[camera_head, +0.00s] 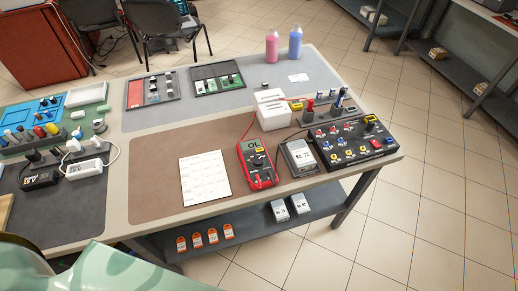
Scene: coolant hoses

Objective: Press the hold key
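A red multimeter (262,181) with a dark face and a round dial lies on the brown mat near the table's front edge. Its display reads "OL". Small keys sit between display and dial, but they are too small for me to tell which one is the hold key. A red lead runs up from the meter toward the white boxes behind it. Neither of my grippers shows in the head view.
A printed white sheet (204,178) lies left of the meter. A grey labelled block (299,157) and a black panel with knobs and sockets (346,157) stand close on its right. White boxes (273,115) stand behind it. Bare brown mat (150,180) lies left of the sheet.

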